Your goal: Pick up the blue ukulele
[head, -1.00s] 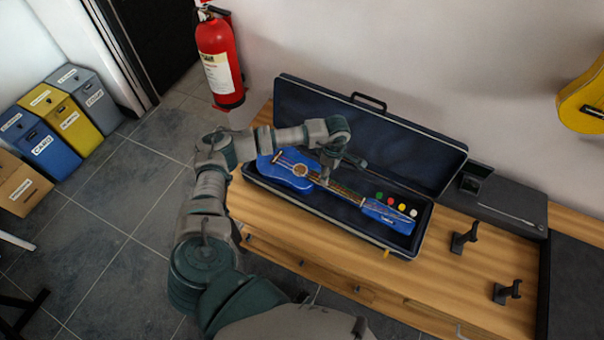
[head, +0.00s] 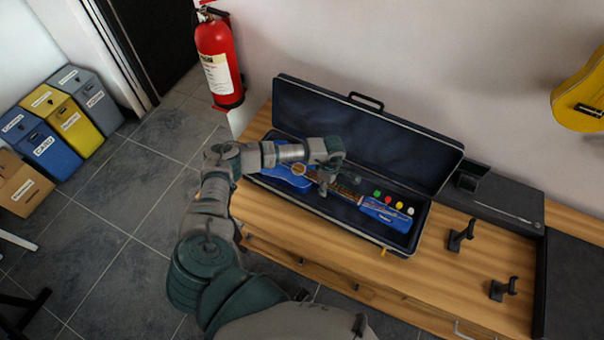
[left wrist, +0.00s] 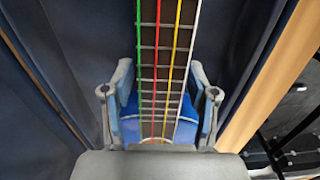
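The blue ukulele (head: 385,213) lies in the open dark case (head: 421,232) on the wooden bench, its head toward the right. My left arm covers part of its body. My left gripper (head: 325,188) is over the neck, near where it meets the body. In the left wrist view, the two fingers of the left gripper (left wrist: 160,90) stand apart, one on each side of the neck (left wrist: 165,50) with its coloured strings. The gripper looks open; whether a finger touches the neck cannot be told. My right gripper is not seen.
The case lid (head: 365,135) stands open behind. Two black stands (head: 462,236) and a dark box (head: 490,195) are to the right. A yellow instrument (head: 580,95) hangs on the wall. A fire extinguisher (head: 218,62) is back left.

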